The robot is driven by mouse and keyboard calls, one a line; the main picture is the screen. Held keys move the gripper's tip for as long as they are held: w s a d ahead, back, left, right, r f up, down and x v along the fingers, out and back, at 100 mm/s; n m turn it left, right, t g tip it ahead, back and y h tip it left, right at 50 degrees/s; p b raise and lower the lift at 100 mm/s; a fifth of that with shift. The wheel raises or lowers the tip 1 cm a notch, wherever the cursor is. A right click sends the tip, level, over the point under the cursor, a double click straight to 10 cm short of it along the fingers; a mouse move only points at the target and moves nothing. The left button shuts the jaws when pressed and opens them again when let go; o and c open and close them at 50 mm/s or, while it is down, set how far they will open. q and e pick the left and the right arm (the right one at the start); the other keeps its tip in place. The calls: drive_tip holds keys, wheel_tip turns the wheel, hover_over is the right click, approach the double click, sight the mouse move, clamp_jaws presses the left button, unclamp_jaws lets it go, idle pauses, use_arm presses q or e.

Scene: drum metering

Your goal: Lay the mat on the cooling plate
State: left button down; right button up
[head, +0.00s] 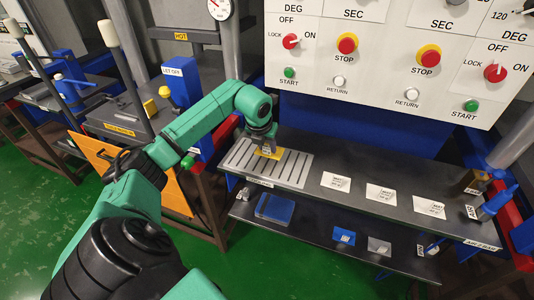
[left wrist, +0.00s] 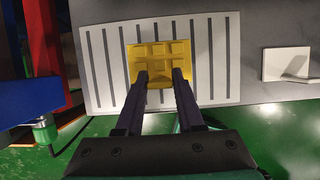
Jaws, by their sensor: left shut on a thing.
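The yellow mat (head: 270,154) is a small square with a grid of recesses. It also shows in the left wrist view (left wrist: 159,54). My left gripper (head: 267,146) points down and is shut on the mat's near edge; its two fingers (left wrist: 161,78) reach the mat in the left wrist view. The cooling plate (head: 235,157) is a pale slotted plate on the bench's left end. It lies under the mat and shows around it in the left wrist view (left wrist: 106,80). I cannot tell whether the mat touches the plate. My right gripper is not in view.
A lower shelf holds a blue block (head: 274,208) and small items. The control panel (head: 375,60) rises behind. An orange board (head: 130,170) leans at left.

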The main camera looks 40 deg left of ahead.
sight(266, 153)
use_arm(q)
wheel_tip(266, 153, down, 3)
drive_tip(key=shift+f, duration=0.25)
drive_tip(key=c, duration=0.5)
unclamp_jaws()
drive_tip(key=shift+s+r, duration=0.1)
drive_tip(key=shift+r, duration=0.15)
drive_tip(key=b+v, duration=0.1)
drive_tip(key=v, duration=1)
drive_tip(key=shift+d+r, duration=0.15)
drive_tip(key=shift+r, duration=0.2)
